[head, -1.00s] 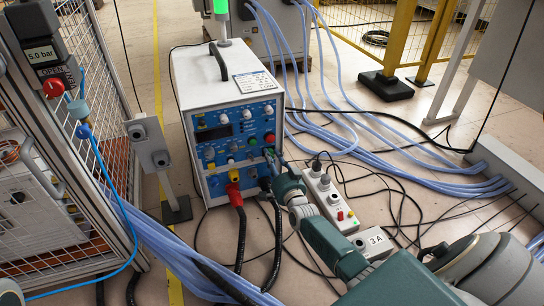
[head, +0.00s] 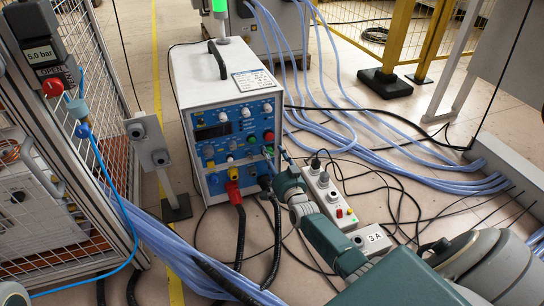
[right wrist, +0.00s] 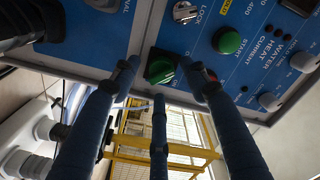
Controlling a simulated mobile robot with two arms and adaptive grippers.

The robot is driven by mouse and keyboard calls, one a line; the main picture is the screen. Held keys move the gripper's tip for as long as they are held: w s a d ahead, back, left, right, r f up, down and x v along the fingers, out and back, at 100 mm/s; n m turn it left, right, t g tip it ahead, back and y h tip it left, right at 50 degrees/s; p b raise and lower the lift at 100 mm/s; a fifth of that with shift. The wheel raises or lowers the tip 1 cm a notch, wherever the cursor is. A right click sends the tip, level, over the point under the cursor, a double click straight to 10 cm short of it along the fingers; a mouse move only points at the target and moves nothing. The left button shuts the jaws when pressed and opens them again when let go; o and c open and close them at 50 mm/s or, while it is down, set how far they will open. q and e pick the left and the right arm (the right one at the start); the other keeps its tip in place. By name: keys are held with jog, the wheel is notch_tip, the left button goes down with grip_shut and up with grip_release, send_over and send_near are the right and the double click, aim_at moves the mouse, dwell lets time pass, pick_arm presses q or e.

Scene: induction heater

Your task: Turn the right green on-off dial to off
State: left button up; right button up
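The right green dial (right wrist: 160,69) shows in the right wrist view on the blue control panel (right wrist: 115,35) of the heater. The three blue-black fingers of my right gripper (right wrist: 159,80) are spread around it, with narrow gaps visible beside the dial. Firm contact cannot be seen. In the head view, my right gripper (head: 277,161) reaches the lower right of the panel and covers this dial. The heater is a white box (head: 225,75) with a blue front. My left gripper is not in view.
Next to the dial are a green START button (right wrist: 229,41), a silver key lock (right wrist: 185,12) and a red button (right wrist: 210,75). A red cable plug (head: 233,190) sticks out below the panel. A white power strip (head: 325,190) and many cables lie on the floor.

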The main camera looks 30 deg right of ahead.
jog(key=shift+s+a, duration=0.25)
jog(key=shift+s, duration=0.1)
jog(key=v, duration=1.1)
jog(key=shift+s+d, duration=0.1)
jog(key=shift+d, duration=0.05)
